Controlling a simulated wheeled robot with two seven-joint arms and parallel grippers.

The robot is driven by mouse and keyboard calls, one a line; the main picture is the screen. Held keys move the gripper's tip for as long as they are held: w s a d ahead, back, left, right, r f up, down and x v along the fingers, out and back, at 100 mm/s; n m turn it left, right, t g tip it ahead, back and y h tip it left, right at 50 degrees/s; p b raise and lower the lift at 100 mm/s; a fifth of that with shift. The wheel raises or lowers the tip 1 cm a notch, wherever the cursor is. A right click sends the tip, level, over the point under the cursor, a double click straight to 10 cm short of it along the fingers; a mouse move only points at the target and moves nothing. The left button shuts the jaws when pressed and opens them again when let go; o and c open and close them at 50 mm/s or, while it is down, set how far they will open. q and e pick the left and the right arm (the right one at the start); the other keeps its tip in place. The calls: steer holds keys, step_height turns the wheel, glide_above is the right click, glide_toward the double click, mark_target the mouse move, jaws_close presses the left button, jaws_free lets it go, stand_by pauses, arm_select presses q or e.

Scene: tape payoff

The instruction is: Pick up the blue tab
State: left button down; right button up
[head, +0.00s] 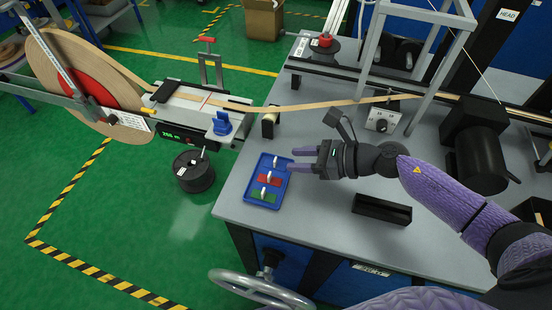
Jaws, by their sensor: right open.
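A blue tray (249,198) lies near the left edge of the grey table. In it are a green tab (264,193), a red tab (269,179) and, at the far end, a blue tab (279,164), each with a small white piece standing up. The blue tab is hard to tell from the tray of the same colour. My right gripper (290,160) points left, open, with its two purple fingers reaching over the tray's right edge beside the blue tab. Nothing shows between the fingers. My left gripper is out of view.
A tape reel (52,85) feeds a tan tape (300,106) across the table behind my right gripper. A black open box (381,209) lies on the table to the right. A grey handwheel (262,290) is below the front edge.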

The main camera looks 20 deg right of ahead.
mark_target(277, 160)
steer(key=x, duration=0.4)
steer(key=shift+a, duration=0.2)
jaws_close()
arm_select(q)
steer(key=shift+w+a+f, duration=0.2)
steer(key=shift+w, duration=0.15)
